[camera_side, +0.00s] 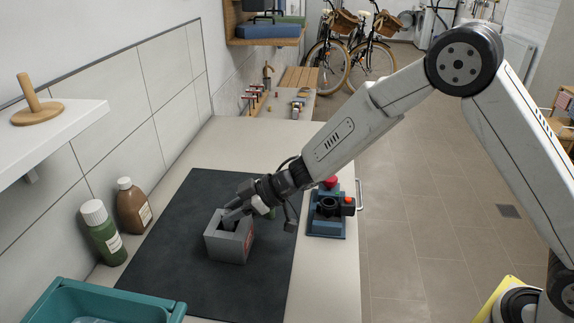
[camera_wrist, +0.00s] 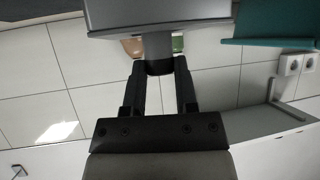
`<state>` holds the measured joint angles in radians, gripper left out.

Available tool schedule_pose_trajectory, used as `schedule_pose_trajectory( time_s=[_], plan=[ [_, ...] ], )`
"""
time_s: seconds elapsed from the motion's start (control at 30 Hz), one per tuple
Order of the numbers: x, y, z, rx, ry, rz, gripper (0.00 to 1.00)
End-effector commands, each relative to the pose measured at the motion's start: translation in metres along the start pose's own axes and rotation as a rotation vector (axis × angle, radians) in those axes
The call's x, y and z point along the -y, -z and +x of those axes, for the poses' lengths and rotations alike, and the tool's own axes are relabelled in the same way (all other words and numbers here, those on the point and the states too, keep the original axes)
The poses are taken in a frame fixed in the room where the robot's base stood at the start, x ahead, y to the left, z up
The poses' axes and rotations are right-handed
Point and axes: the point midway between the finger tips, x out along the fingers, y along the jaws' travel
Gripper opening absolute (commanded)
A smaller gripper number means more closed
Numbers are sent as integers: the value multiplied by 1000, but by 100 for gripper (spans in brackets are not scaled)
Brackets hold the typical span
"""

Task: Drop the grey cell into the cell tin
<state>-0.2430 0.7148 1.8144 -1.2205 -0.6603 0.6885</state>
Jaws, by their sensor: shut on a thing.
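The grey cell (camera_wrist: 157,48) is a small grey block held between the fingertips of my gripper (camera_wrist: 158,68) in the wrist view. The cell tin (camera_side: 228,249) is a grey open-topped box with a red mark on one side, standing on the dark mat. The tin also fills the top of the wrist view (camera_wrist: 157,14), and the cell's far end meets its edge there. In the side view my gripper (camera_side: 234,213) slants down from the right, with its fingertips at the tin's opening. The cell cannot be made out clearly there, and its depth in the tin is hidden.
A green bottle (camera_side: 105,238) and a brown bottle (camera_side: 134,208) stand left of the dark mat (camera_side: 170,254). A teal bin (camera_side: 58,300) is at the front left. A blue device with a red knob (camera_side: 326,218) stands to the right. The mat is otherwise mostly clear.

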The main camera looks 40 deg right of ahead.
Motion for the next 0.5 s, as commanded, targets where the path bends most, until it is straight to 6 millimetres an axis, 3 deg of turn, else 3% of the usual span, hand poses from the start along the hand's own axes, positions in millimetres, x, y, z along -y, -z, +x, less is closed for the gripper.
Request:
schedule_pose_trajectory(
  time_s=[0.37, 0.4, 0.5],
  plan=[
    [0, 0, 0, 0, 0, 0, 0],
    [0, 0, 0, -1, 0, 0, 46],
    [0, 0, 0, 0, 0, 0, 78]
  ],
)
